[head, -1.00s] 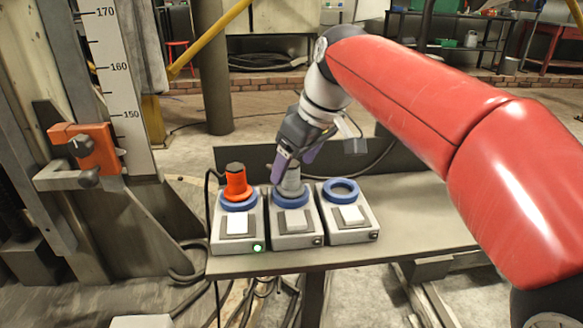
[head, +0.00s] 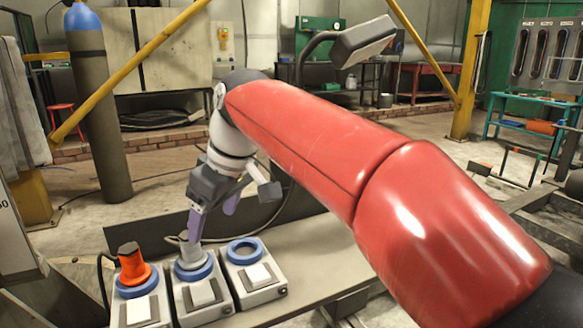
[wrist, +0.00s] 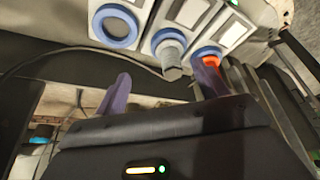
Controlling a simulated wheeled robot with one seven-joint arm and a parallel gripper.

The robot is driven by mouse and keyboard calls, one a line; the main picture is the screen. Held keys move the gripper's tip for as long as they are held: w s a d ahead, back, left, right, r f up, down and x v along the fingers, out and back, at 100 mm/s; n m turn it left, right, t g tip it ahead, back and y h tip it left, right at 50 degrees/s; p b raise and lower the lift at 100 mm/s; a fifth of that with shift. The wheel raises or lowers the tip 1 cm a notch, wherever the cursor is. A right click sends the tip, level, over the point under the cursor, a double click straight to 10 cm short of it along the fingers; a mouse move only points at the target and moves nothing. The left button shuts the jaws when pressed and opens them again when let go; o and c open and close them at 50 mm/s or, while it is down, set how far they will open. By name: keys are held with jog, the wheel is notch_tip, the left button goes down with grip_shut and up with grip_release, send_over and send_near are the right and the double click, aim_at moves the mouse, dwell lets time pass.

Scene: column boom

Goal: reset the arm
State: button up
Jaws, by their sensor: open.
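My gripper (head: 214,206) is open, with its purple fingers pointing down near the middle station of a row of three. In the wrist view my gripper (wrist: 165,92) shows its two fingers apart, with nothing seen held between them. A grey plug-like piece (head: 190,252) stands in the blue ring of the middle station and also shows in the wrist view (wrist: 171,60). My red arm reaches in from the right and hides part of the bench.
An orange piece (head: 132,264) stands in the left station's ring. The right station's blue ring (head: 245,251) is empty. A low dark panel (head: 150,232) runs behind the stations. A yellow post (head: 467,70) and a blue-topped cylinder (head: 95,100) stand farther back.

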jog(key=s+d+f+m+t+h+p, duration=0.1)
jog(key=s+d+m+p, duration=0.2)
jog(key=d, duration=0.7)
jog(key=s+d+f+m+t+h+p, duration=0.15)
jog(key=d+m, duration=0.35)
jog(key=d, duration=0.6)
jog(key=s+d+f+m+t+h+p, duration=0.1)
jog(key=s+d+f+m, duration=0.5)
jog(key=s+d+f, duration=0.2)
jog(key=s+d, duration=0.2)
jog(key=d, duration=0.1)
jog(key=shift+d+f, duration=0.15)
jog(key=shift+s+t+h, duration=0.1)
jog(key=shift+t+h, duration=0.15)
